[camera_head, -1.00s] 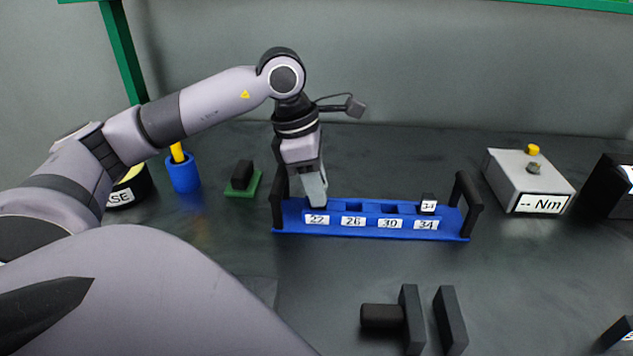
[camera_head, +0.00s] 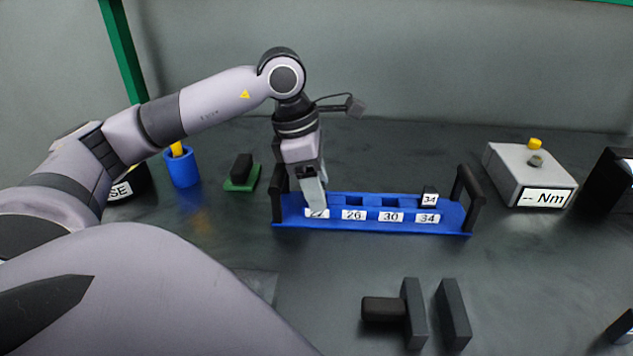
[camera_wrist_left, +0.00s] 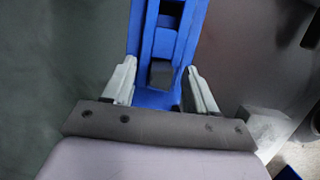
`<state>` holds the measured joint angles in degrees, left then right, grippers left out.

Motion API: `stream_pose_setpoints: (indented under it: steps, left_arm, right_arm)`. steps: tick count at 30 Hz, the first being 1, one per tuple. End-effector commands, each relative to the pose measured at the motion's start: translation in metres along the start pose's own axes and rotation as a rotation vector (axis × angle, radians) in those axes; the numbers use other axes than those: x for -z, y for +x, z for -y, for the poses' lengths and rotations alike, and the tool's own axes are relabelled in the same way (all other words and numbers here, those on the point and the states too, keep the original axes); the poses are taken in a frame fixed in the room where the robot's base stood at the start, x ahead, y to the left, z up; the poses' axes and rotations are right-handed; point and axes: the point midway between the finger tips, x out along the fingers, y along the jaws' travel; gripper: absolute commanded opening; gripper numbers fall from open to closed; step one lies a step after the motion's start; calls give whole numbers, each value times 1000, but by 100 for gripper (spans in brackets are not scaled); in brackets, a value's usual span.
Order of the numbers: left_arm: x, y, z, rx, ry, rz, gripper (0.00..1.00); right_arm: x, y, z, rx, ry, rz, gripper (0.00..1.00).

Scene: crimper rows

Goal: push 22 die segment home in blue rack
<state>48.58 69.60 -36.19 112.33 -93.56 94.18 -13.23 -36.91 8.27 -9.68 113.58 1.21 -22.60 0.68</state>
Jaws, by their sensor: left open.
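The blue rack (camera_head: 370,229) stands on the dark bench with labels 22, 26, 30 and 34 along its front. My left gripper (camera_head: 314,205) points down at its left end, and a fingertip partly covers the 22 label. In the left wrist view the gripper (camera_wrist_left: 158,88) is open, its fingers on either side of the rack. A dark grey block (camera_wrist_left: 160,75), apparently the 22 die segment, sits in a rack slot between the fingers; its seating depth cannot be told. In the head view the gripper hides it. My right gripper is not in view.
A black 34 block (camera_head: 429,198) sits at the rack's right end. Black uprights (camera_head: 467,200) flank the rack. A grey Nm meter (camera_head: 530,175) stands right, a blue cup (camera_head: 183,167) and green-based block (camera_head: 242,172) left, dark plates (camera_head: 414,315) in front.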

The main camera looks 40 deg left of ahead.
Motion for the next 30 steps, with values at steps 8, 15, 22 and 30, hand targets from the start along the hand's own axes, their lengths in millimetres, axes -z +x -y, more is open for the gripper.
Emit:
stream_pose_setpoints:
  steps: [8, 15, 22, 30]
  left_arm:
    - [-1, -36, -1, -4, -1, 3, 57]
    - [-1, -67, 0, -3, 0, 3, 57]
    - [0, -72, 0, 0, 0, 1, 57]
    - [0, -72, 0, 0, 0, 1, 57]
  right_arm:
    - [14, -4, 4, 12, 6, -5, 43]
    - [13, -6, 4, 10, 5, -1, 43]
    - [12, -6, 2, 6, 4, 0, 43]
    - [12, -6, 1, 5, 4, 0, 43]
